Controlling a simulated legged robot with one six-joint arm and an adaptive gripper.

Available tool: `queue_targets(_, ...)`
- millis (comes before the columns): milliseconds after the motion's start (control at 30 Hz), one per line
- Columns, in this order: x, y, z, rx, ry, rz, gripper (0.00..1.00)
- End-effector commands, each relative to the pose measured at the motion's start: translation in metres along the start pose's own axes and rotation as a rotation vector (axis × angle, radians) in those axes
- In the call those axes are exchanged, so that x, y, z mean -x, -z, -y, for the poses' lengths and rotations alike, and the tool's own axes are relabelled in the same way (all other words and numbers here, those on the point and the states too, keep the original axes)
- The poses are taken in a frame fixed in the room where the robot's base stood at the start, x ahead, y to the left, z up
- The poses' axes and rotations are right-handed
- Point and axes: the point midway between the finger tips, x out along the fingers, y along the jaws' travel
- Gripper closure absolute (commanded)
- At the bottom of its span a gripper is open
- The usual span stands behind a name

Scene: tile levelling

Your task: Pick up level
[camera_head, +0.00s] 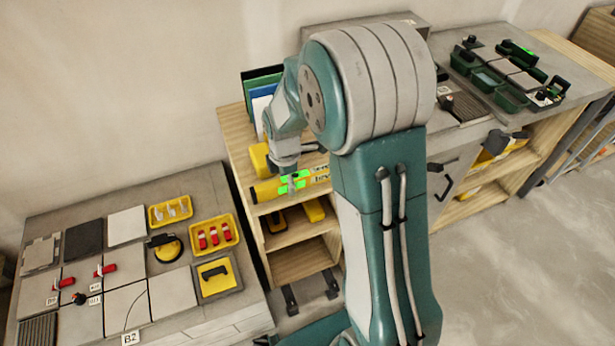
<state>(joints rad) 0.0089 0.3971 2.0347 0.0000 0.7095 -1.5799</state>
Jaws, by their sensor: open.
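The level is a long yellow bar (268,191) with bright green vials and dark lettering at its right end. It lies on an upper level of the wooden shelf unit (237,148), and its far right end is hidden behind my arm. The gripper is open and looks small here. I cannot tell whether its fingers touch the level or are just above it.
Binders (258,95) and a yellow object (259,159) stand behind the level. A left bench (75,208) carries tiles and yellow trays (215,234). A right counter (455,52) holds green boxes (511,98). Grey floor (510,260) is clear at the right.

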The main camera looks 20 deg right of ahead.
Motion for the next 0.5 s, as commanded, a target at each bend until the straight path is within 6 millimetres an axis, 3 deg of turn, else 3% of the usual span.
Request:
queue_targets(67,0.0003,0.0000,-0.0001,0.000,0.000,0.000,0.29)
queue_targets(200,0.0004,0.0000,-0.0001,0.000,0.000,0.000,0.91)
queue_targets(233,0.0004,0.0000,-0.0002,0.000,0.000,0.000,1.00)
queue_targets(500,0.0000,0.0000,-0.0003,0.000,0.000,0.000,1.00)
